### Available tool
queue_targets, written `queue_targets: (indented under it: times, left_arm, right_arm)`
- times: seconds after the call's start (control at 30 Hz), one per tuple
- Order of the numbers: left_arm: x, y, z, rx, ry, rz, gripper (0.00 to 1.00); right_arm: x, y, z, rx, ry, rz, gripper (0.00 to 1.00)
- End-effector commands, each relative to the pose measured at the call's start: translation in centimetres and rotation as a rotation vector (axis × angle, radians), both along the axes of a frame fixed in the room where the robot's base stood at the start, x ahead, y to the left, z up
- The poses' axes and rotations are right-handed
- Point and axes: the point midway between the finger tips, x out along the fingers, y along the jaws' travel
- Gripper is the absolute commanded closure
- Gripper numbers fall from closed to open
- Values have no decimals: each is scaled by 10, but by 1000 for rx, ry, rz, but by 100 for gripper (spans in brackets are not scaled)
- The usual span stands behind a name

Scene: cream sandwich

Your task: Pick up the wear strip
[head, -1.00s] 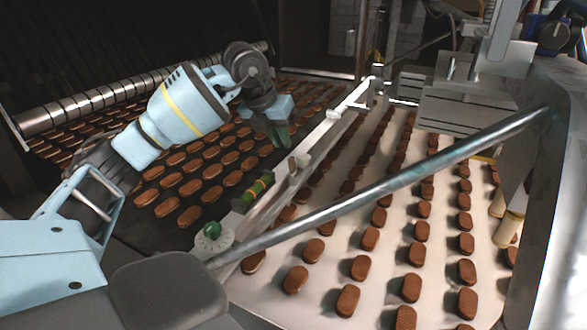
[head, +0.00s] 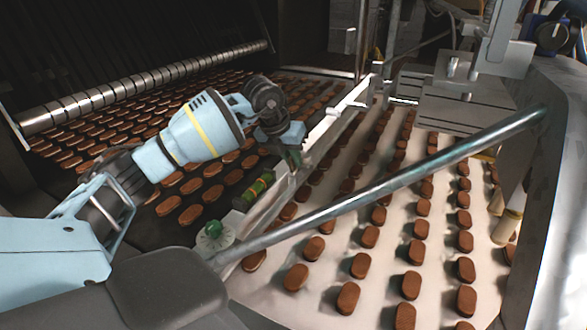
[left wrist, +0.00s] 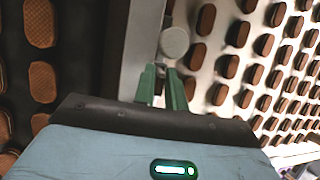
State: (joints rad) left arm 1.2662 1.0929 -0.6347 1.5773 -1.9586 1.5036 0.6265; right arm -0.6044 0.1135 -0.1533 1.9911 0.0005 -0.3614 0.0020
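I cannot tell for certain which piece is the wear strip. A long pale rail (head: 322,143) runs between the dark belt and the white belt, and it also shows in the left wrist view (left wrist: 144,38). A small pale round-ended piece (left wrist: 174,43) stands at the rail, just beyond my left fingertips. My left gripper (head: 292,158) is at the rail and hides this piece in the head view. In the left wrist view its green fingers (left wrist: 162,80) are apart with a narrow gap, and no grip on anything shows. My right gripper is not in view.
A green banded cylinder (head: 254,189) and a green-topped knob (head: 213,236) sit along the rail nearer me. A metal bar (head: 390,185) crosses above the white belt (head: 330,262). Brown biscuits lie in rows on both belts. A metal block (head: 468,95) stands at the back right.

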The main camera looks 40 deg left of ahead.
Motion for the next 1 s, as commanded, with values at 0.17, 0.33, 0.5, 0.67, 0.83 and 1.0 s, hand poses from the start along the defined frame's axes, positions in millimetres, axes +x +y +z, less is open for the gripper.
queue_targets:
  times: [0.17,0.33,0.5,0.67,0.83,1.0]
  left_arm:
    - [0,0,0,0,0,0,98]
    - [0,0,0,0,0,0,100]
    - [0,0,1,0,0,0,100]
    - [0,0,5,0,0,0,100]
    - [0,0,21,0,-1,0,100]
    - [-7,-2,35,2,3,0,100]
  right_arm:
    - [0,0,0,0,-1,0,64]
    - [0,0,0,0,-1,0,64]
    - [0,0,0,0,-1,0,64]
    - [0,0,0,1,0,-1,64]
    - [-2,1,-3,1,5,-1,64]
    - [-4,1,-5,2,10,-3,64]
